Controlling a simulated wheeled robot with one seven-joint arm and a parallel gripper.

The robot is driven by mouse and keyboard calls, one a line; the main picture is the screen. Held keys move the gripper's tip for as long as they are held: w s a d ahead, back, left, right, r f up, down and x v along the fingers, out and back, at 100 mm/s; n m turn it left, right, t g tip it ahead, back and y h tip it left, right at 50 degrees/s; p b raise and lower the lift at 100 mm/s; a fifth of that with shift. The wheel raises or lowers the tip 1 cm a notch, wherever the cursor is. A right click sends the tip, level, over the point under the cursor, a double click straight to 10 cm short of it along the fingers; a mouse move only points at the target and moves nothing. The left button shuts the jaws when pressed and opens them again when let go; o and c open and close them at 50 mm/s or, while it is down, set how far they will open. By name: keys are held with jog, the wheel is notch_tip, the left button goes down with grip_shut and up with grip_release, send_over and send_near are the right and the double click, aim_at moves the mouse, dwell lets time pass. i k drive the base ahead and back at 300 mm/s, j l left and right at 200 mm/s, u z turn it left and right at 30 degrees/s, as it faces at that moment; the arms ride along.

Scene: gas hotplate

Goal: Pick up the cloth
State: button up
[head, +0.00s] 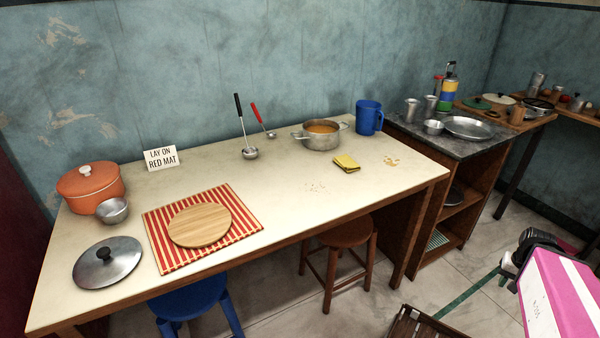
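The cloth (346,164) is a small folded yellow piece with darker markings. It lies flat on the cream table top (290,170), right of the middle, in front of the steel pot of orange soup (321,135). Nothing covers it and no gripper touches it. I cannot make out my gripper's fingers anywhere in the head view.
A red-striped mat (163,242) bears a round wooden board. Stools (338,236) stand under the front edge. A pink box-like shape (565,295) fills the lower right.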

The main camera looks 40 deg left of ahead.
aim_at(346, 162)
jog(key=u, duration=1.65)
jog(key=k+j+z, duration=0.2)
